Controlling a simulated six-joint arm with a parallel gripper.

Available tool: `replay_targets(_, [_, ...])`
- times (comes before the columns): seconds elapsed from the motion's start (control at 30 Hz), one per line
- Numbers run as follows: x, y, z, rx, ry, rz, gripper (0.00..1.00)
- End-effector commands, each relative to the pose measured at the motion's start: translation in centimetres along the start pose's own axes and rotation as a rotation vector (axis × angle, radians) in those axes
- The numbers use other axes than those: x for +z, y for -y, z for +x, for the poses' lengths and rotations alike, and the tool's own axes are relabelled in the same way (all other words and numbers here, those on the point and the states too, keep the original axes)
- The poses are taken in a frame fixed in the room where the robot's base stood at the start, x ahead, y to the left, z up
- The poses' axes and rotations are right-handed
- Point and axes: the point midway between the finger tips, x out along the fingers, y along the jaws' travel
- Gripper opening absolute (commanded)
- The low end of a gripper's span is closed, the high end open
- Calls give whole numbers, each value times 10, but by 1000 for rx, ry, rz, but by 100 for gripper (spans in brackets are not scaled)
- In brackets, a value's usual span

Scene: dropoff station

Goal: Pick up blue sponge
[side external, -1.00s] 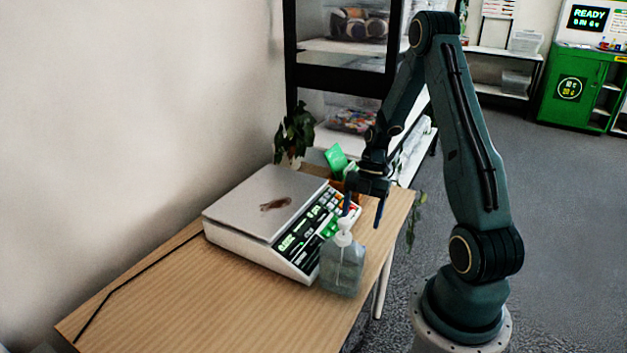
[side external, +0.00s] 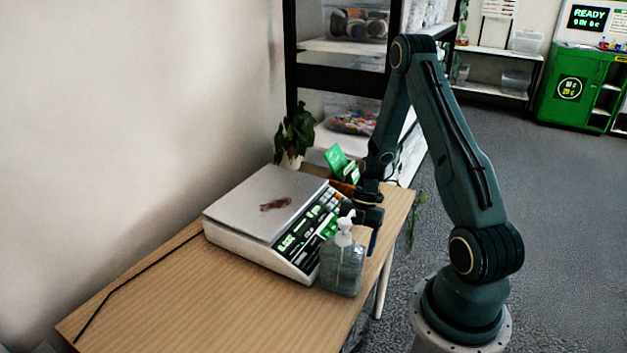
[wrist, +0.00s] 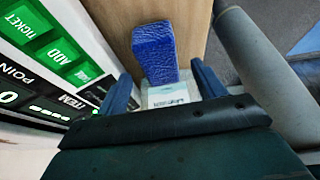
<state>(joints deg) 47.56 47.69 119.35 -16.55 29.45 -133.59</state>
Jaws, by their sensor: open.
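The blue sponge (wrist: 154,50) is a textured blue block in the wrist view, near the top centre on the wooden surface. My gripper (wrist: 163,82) is open, with one blue finger to each side of the sponge's line. The sponge shows ahead of and between the fingertips; I cannot tell that either finger touches it. In the side view my gripper (side external: 365,226) is low at the table's right edge, partly behind a pump bottle. The sponge is hidden there.
The clear pump bottle (side external: 342,268) stands in front of my gripper. A scale with a keypad (side external: 255,238) is close on the left. A potted plant (side external: 295,132) and a green card (side external: 338,158) are behind. The table's near left (side external: 190,310) is clear.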

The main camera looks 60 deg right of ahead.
Motion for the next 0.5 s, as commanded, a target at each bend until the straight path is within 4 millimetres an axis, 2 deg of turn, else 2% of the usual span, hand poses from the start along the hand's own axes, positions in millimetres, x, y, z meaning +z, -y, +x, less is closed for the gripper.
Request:
replay_targets(0.2, [-1,1,25,-2,-3,1,69])
replay_targets(0.5, [-1,0,34,0,-1,1,69])
